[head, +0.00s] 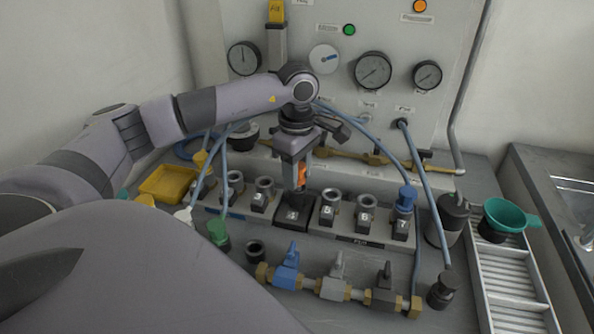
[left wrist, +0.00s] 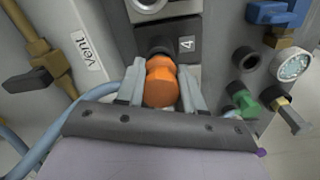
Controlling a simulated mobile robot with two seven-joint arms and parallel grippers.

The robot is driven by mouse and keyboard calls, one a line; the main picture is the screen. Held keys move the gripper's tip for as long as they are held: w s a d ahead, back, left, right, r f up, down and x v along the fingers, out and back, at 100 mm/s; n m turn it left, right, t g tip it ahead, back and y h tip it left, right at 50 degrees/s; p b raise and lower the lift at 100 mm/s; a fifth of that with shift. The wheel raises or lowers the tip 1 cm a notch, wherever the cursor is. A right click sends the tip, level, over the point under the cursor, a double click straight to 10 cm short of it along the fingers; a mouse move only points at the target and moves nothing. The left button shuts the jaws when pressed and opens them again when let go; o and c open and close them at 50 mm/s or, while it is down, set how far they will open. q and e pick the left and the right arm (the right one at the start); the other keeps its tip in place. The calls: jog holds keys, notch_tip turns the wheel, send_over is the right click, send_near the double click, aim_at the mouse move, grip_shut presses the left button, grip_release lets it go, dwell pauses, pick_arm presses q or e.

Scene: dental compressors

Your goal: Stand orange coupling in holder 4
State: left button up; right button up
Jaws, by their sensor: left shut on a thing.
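My left gripper (head: 299,180) comes down from above the row of numbered holders and is shut on the orange coupling (head: 304,172). In the left wrist view the orange coupling (left wrist: 160,82) sits between the two fingers (left wrist: 160,92), with its dark end toward holder 4. Holder 4 (head: 291,216) is the dark block with a "4" label, below the gripper in the head view; its label also shows in the left wrist view (left wrist: 187,44). The gripper hides its opening, so I cannot tell whether the coupling touches it. My right gripper is not in view.
Holders 5 (head: 327,212), 6 (head: 364,216) and 7 (head: 402,228) stand to the right; a blue coupling (head: 407,198) is at 7. Blue hoses hang on both sides. A valve manifold (head: 333,287) lies in front. A yellow tray (head: 168,184) is at left, a green funnel (head: 510,214) at right.

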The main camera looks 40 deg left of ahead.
pick_arm(q)
jog(key=shift+f, duration=0.2)
jog(key=shift+f+b, duration=0.5)
jog(key=shift+f, duration=0.1)
jog(key=o, duration=1.1)
jog(key=shift+r, duration=0.1)
jog(key=shift+o, duration=0.2)
jog(key=shift+r, duration=3.6)
